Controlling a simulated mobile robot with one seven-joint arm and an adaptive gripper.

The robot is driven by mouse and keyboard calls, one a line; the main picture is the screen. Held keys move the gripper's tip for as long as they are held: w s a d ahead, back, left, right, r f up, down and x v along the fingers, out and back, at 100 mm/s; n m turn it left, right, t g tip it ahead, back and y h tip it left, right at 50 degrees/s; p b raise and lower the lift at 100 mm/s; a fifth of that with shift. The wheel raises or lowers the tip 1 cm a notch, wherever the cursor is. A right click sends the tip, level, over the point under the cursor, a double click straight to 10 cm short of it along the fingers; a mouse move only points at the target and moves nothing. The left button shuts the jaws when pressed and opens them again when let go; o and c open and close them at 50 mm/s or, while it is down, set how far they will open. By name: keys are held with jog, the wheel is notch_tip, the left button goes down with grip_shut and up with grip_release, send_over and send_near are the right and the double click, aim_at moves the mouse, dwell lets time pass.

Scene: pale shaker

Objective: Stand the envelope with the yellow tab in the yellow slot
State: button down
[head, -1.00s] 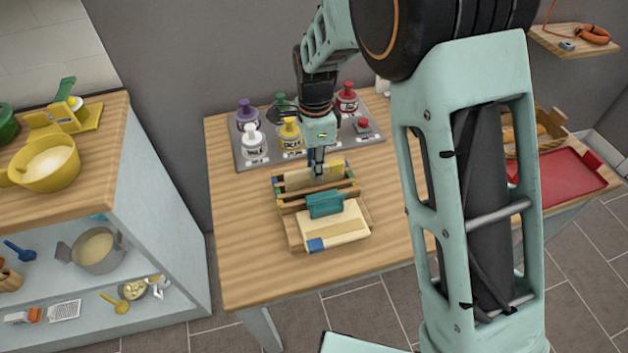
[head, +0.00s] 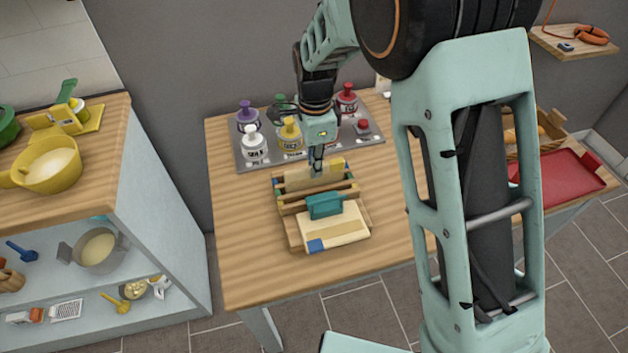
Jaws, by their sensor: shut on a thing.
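My gripper (head: 317,167) points down at the back of a wooden rack (head: 288,207) and is shut on the top edge of a tan envelope (head: 300,181). The envelope stands roughly upright at the rack's rear, with a yellow patch, seemingly its tab (head: 338,167), at its upper right. Its lower edge is hidden behind the rack's rear bar, so I cannot tell how deep it sits in a slot. The slot colours are too small to tell surely.
A teal block-like piece (head: 324,206) and a pale envelope with a blue corner (head: 317,245) are at the rack's front. Pump bottles (head: 290,136) on a grey tray (head: 242,166) stand close behind. A red tray (head: 560,180) is at right. The table's left front is clear.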

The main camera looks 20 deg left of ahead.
jog(key=shift+r, duration=0.35)
jog(key=shift+r+p, duration=1.5)
jog(key=shift+r, duration=0.2)
jog(key=s+d+r+p, duration=0.1)
jog(key=s+r+p, duration=0.2)
jog(key=r, duration=0.6)
jog(key=shift+d+p, duration=0.4)
jog(key=shift+p, duration=0.05)
jog(key=shift+f, duration=0.15)
notch_tip(320, 180, down, 7)
jog(key=b, duration=0.5)
jog(key=shift+f, duration=0.15)
jog(key=shift+f, duration=0.2)
dwell(0.5)
